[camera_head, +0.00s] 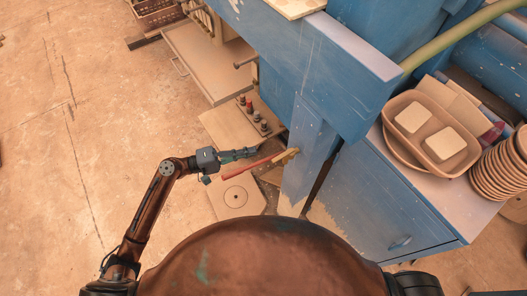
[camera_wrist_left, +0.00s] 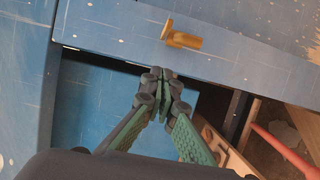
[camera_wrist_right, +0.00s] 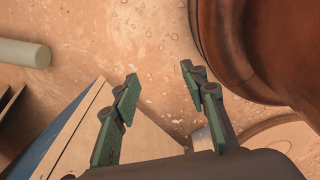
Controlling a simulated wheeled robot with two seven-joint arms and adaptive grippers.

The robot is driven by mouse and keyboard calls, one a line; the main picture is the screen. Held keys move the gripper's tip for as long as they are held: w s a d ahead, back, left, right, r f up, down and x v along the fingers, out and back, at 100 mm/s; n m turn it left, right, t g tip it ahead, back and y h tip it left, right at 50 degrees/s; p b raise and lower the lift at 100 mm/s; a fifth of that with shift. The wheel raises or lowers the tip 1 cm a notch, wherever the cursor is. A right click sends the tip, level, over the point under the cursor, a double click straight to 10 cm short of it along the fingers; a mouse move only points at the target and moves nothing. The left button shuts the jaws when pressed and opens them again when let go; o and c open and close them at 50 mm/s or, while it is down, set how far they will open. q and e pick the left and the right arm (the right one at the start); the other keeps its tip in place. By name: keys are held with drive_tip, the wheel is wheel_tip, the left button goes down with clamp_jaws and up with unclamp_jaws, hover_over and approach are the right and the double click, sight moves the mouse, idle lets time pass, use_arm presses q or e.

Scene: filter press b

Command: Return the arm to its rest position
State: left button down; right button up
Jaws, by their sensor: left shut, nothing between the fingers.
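My left arm (camera_head: 150,205) reaches forward from the lower left in the head view. Its gripper (camera_head: 255,151) is over the area beside the blue machine post (camera_head: 309,150), near a red bar (camera_head: 240,170). In the left wrist view the left gripper (camera_wrist_left: 162,82) has its fingertips together with nothing between them. A small brass fitting (camera_wrist_left: 184,39) on a blue surface is just beyond the tips, apart from them in the picture. My right gripper (camera_wrist_right: 160,76) shows only in the right wrist view, fingers apart and empty.
Several small knobs (camera_head: 254,115) stand on a wooden board left of the post. A blue cabinet (camera_head: 375,205) is on the right, with a tan tray (camera_head: 432,155) and stacked round plates (camera_head: 500,170) on it. The floor (camera_head: 80,120) at left is open.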

use_arm(q)
drive_tip(key=v, duration=0.5)
drive_tip(key=shift+s+a+r+b, duration=0.1)
drive_tip(key=shift+s+a+b, duration=0.2)
drive_tip(key=shift+s, duration=0.15)
drive_tip(key=shift+w, duration=0.1)
